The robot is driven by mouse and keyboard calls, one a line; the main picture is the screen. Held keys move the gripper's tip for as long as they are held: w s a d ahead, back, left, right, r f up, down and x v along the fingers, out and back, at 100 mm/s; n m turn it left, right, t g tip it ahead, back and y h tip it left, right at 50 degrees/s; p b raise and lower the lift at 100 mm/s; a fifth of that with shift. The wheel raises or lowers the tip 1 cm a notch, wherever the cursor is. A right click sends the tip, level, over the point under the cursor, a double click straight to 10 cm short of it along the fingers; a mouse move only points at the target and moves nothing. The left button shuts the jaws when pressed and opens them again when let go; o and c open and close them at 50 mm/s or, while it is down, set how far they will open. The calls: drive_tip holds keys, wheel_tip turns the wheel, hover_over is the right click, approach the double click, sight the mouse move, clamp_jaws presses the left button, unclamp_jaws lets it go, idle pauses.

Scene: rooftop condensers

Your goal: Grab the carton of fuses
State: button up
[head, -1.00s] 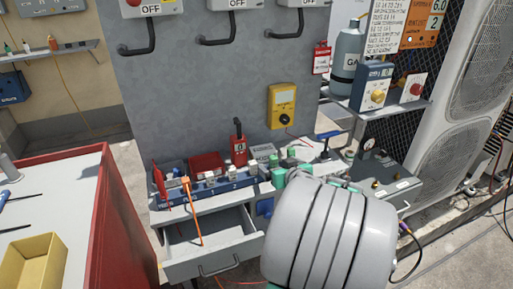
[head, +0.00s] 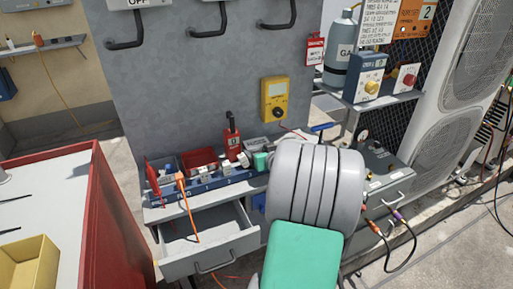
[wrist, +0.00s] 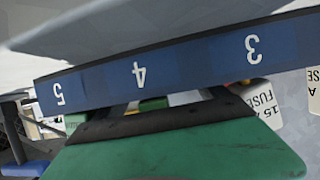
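White cartons printed "15 A FUSE" show upside down in the wrist view, one just right of my gripper (wrist: 262,104) and another cut off at the right edge (wrist: 314,92). They lie by a blue strip (wrist: 185,62) numbered 3, 4 and 5. In the head view, the numbered blue tray (head: 190,196) stands on the bench with small white boxes (head: 206,172) in it. My gripper (wrist: 168,104) has its dark fingers apart beside the strip, with no carton clearly between them. My grey arm hides most of the gripper and the tray's right end in the head view.
An open drawer (head: 208,248) juts out below the tray, and an orange cable (head: 188,210) hangs over it. A yellow meter (head: 275,100) is on the grey panel. A red cart (head: 112,225) stands at left. A grey case (head: 385,172) is right of my arm.

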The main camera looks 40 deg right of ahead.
drive_tip(key=shift+r, duration=0.1)
drive_tip(key=c, duration=0.9)
